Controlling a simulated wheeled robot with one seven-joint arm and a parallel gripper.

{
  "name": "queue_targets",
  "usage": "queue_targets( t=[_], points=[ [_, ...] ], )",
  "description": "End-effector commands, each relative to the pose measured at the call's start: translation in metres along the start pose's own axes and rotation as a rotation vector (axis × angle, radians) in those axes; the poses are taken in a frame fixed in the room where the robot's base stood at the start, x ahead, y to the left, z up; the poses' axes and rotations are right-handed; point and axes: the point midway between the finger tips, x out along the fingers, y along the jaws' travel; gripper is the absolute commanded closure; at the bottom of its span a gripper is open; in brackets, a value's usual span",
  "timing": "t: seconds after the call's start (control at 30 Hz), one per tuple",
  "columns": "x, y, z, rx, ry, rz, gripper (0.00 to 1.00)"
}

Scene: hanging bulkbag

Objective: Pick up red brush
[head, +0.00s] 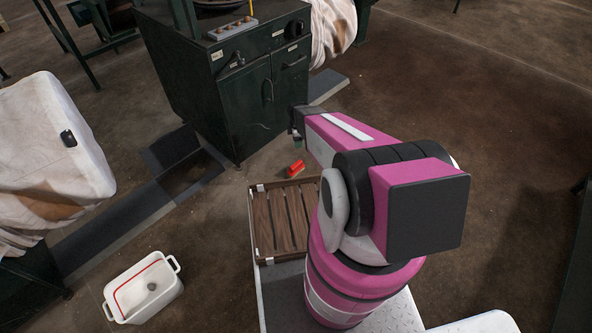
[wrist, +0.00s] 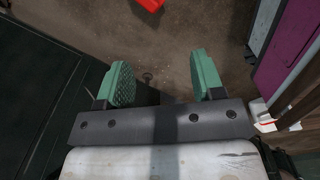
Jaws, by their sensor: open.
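The red brush (head: 295,168) is a small red block-like thing on the floor in the head view, between the green cabinet and the slatted wooden tray. My gripper (wrist: 160,75) is open, with its two green fingers apart and nothing between them in the wrist view. In the head view my gripper (head: 297,128) is partly hidden by my arm and shows above the brush in the picture, beside the cabinet. A red and white patch at the right edge of the wrist view is too unclear to name.
The dark green cabinet (head: 262,100) stands close to my gripper. The slatted wooden tray (head: 252,222) lies in front of my arm. A white tub (head: 118,308) with handles stands at lower left. White bulk bags hang at left and top.

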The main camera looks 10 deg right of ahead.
Motion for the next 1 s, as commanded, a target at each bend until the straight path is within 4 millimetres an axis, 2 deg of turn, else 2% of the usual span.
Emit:
queue_targets(
  t=[0.03,0.1,0.2,0.3,0.4,0.5,0.67,0.9,1.0],
  points=[
    [0.029,0.016,-0.001,-0.100,0.000,-0.005,0.38],
    [0.058,0.025,-0.002,-0.242,0.000,-0.004,0.38],
    [0.094,0.036,-0.002,-0.420,0.001,-0.004,0.38],
    [0.119,0.042,-0.003,-0.556,0.001,-0.004,0.38],
    [0.135,0.044,-0.003,-0.641,0.001,-0.003,0.38],
    [0.142,0.044,-0.003,-0.679,0.001,-0.003,0.38],
    [0.155,0.045,-0.003,-0.687,0.001,-0.003,0.38],
    [0.190,0.045,-0.003,-0.685,0.001,-0.003,0.38],
    [0.197,0.044,-0.003,-0.684,0.001,-0.002,0.38]
  ],
)
